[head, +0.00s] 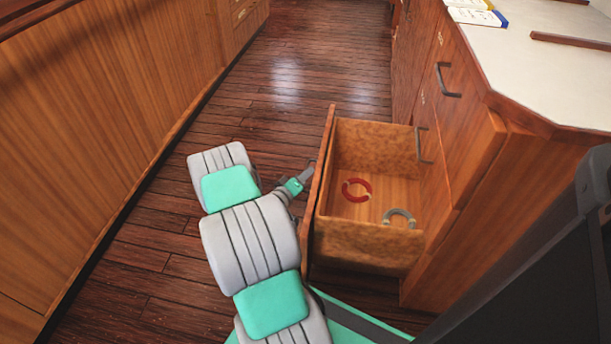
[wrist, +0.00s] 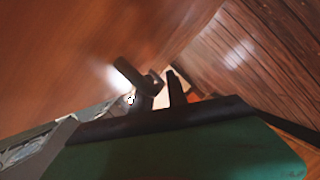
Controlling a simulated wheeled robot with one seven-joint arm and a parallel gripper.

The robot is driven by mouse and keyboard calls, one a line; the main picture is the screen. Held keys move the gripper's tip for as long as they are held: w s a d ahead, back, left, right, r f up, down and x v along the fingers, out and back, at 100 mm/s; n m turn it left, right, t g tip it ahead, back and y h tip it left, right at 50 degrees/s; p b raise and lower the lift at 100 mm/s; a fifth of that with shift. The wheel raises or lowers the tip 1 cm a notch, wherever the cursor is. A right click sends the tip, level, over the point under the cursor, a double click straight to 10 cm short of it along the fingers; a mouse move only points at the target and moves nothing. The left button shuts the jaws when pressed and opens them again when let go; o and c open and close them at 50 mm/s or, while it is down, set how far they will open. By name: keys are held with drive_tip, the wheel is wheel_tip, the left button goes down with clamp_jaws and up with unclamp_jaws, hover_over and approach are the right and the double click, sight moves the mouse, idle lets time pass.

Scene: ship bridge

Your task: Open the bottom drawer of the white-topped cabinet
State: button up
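The white-topped cabinet (head: 480,215) stands at the right in the head view. Its bottom drawer (head: 365,240) is pulled well out, with the inside showing. A red curved piece (head: 357,196) and a grey curved piece (head: 401,215) lie in it. My gripper (head: 307,175) is at the outer face of the drawer front, near its far end. The drawer front also fills the upper left of the wrist view (wrist: 70,50). Dark parts meet near the centre there, and I cannot tell fingers from handle. Whether the fingers are closed on the handle is unclear.
A wood-panelled wall (head: 100,110) runs along the left. The dark plank floor (head: 285,75) is clear beyond the drawer. Two more cabinet handles show above the drawer, one at the upper right (head: 447,80). A book (head: 475,15) lies on the white top.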

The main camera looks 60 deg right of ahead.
drive_tip(key=p+v, duration=0.2)
drive_tip(key=v, duration=0.6)
drive_tip(key=shift+p, duration=0.3)
